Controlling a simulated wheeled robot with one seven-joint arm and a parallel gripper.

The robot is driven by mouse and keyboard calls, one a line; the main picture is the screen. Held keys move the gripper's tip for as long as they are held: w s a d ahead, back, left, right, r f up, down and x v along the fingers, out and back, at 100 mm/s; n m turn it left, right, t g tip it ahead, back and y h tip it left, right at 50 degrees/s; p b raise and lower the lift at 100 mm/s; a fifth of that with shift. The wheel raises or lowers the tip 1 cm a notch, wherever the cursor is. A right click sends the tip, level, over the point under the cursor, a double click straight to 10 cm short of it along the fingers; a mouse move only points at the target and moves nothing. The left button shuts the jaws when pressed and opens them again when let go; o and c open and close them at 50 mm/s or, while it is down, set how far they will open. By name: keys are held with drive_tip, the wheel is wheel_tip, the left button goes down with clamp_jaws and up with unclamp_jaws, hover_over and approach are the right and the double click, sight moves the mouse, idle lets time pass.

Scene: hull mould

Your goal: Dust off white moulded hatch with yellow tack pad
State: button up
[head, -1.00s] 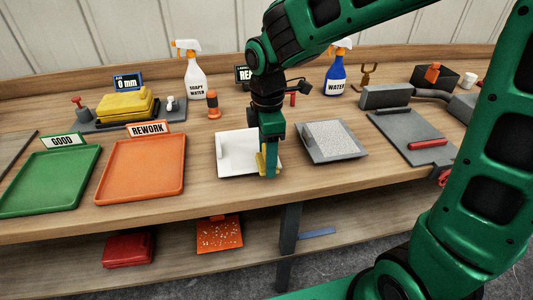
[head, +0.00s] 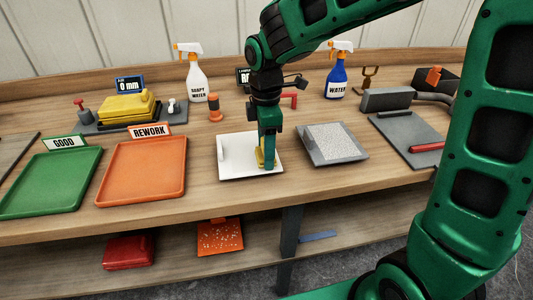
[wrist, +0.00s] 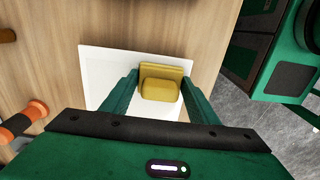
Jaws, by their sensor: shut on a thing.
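The white moulded hatch (head: 240,170) lies flat on the bench in front of me, between the orange tray and a speckled grey panel. It also shows in the wrist view (wrist: 98,72). My gripper (head: 267,165) points down over the right part of the hatch and is shut on the yellow tack pad (head: 260,156). In the wrist view the pad (wrist: 160,84) sits between my two fingers, over the hatch. I cannot tell for certain whether the pad touches the hatch surface. My gripper hides part of the hatch and pad.
An orange REWORK tray (head: 143,172) and a green GOOD tray (head: 50,183) lie to the left. The speckled grey panel (head: 334,143) is close on the right.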

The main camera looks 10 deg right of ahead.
sight(234, 134)
drive_tip(key=shift+w+d+f, duration=0.1)
drive_tip(key=shift+w, duration=3)
drive_tip(key=shift+w+d, duration=0.1)
drive_tip(key=shift+w, duration=2.95)
drive_tip(key=shift+a, duration=1.9)
drive_tip(key=shift+s+a, duration=0.15)
drive_tip(key=shift+s, duration=8)
drive_tip(key=shift+a, duration=1.95)
drive_tip(key=shift+w+a, duration=0.1)
drive_tip(key=shift+w, duration=0.25)
drive_tip(key=shift+w+d, duration=0.15)
drive_tip(key=shift+w, duration=0.9)
drive_tip(key=shift+w+d, duration=0.1)
drive_tip(key=shift+w, duration=0.9)
drive_tip(key=shift+w+d, duration=0.2)
drive_tip(key=shift+w, duration=5.8)
